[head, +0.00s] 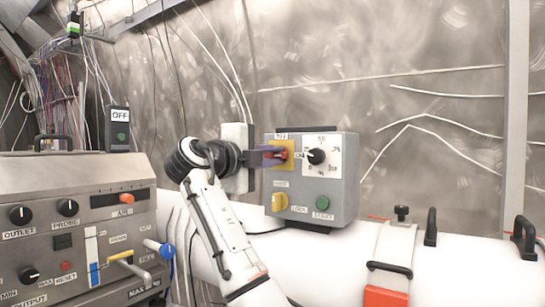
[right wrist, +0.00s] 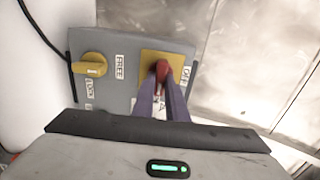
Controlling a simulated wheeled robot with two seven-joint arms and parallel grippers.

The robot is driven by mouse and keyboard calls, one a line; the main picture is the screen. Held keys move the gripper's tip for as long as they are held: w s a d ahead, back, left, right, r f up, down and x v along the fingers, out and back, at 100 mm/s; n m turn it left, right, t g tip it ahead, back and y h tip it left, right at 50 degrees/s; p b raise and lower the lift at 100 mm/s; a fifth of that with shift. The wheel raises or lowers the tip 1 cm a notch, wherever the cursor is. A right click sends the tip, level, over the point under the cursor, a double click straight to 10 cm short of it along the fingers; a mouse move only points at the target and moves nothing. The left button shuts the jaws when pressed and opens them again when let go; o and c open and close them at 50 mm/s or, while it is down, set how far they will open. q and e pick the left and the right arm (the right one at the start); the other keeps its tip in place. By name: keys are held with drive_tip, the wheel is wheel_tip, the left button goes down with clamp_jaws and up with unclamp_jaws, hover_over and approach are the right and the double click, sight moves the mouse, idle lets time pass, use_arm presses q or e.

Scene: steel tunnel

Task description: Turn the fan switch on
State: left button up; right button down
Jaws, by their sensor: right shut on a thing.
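A grey control box (head: 335,190) stands on the white pipe. A red switch handle (right wrist: 162,69) sits on its yellow plate (right wrist: 178,59), which also shows at the box's upper left in the head view (head: 289,145). My right gripper (head: 277,154) comes from the left and is shut on the red handle; its two fingers (right wrist: 162,88) lie on either side of it. An OFF label shows beside the plate in the wrist view. The handle's exact angle is hard to tell because the fingers partly cover it. My left gripper is not in view.
The box also carries a black dial on a white plate (head: 317,156), a yellow knob (head: 279,202) and a green button (head: 322,202). A grey control panel (head: 75,215) stands at the left. A white pipe (head: 470,265) with a clamp and black handles runs to the right.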

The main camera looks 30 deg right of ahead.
drive_tip(key=shift+f, duration=0.15)
drive_tip(key=c, duration=1.8)
unclamp_jaws()
drive_tip(key=shift+o, duration=0.2)
drive_tip(key=shift+s, duration=0.1)
drive_tip(key=b+v, duration=0.1)
drive_tip(key=v, duration=0.9)
drive_tip(key=shift+a, duration=0.1)
